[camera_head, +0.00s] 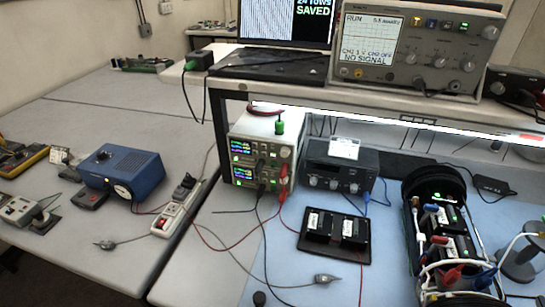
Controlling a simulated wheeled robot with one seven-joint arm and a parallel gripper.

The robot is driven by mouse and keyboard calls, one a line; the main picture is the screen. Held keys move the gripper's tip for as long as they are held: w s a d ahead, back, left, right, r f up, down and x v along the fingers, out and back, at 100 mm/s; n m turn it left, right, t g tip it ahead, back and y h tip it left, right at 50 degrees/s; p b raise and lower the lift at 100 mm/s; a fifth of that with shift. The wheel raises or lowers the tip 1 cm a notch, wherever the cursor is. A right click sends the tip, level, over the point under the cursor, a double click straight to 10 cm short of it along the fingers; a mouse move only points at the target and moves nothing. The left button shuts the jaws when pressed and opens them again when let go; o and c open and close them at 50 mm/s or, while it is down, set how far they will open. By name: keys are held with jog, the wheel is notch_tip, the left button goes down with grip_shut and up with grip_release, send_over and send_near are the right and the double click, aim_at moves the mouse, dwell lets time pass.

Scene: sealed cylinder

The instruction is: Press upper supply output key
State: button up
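Two white bench supplies are stacked under the shelf, left of the picture's centre. The upper supply (265,128) has a lit colour display (241,147) and small keys and knobs at its right. The lower supply (243,174) also has a lit display. Red and dark leads hang at the right of the fronts. The upper output key is too small to pick out, and its state cannot be told. My gripper is not in view.
A dark instrument (340,168) stands right of the supplies. A black board with two modules (335,235) lies in front, among loose leads on the blue mat (225,240). A black open case (433,180) with cables fills the right. An oscilloscope (415,45) stands on the shelf.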

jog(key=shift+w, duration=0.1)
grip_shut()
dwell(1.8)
